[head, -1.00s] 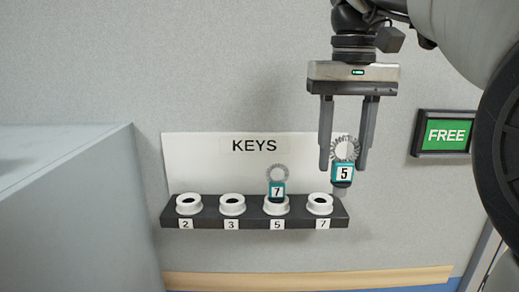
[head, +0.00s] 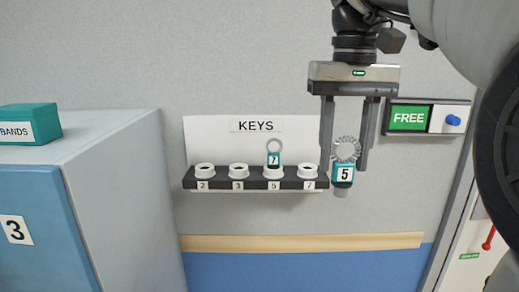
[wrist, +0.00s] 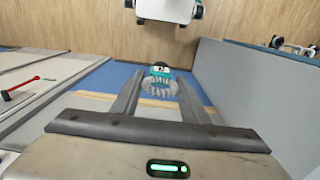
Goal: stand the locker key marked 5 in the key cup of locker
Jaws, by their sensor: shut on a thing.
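My gripper (head: 346,165) is shut on the key marked 5 (head: 343,174), a teal tag with a grey coiled ring, and holds it upright in the air right of the key rack. In the wrist view the key (wrist: 160,80) sits between the fingertips. The dark key rack (head: 257,185) has white cups labelled 2, 3, 5 and 7 below a KEYS sign. The key marked 7 (head: 275,158) stands in the cup labelled 5 (head: 270,178). The cup labelled 7 (head: 307,171) is empty. A blue locker front (head: 35,250) marked 3 is at the lower left.
A FREE sign (head: 409,118) with a blue knob (head: 453,120) is on the wall right of my gripper. A teal box (head: 28,124) lies on the grey cabinet at left. A wooden rail (head: 300,242) runs below the rack. A red handle (head: 489,238) shows at far right.

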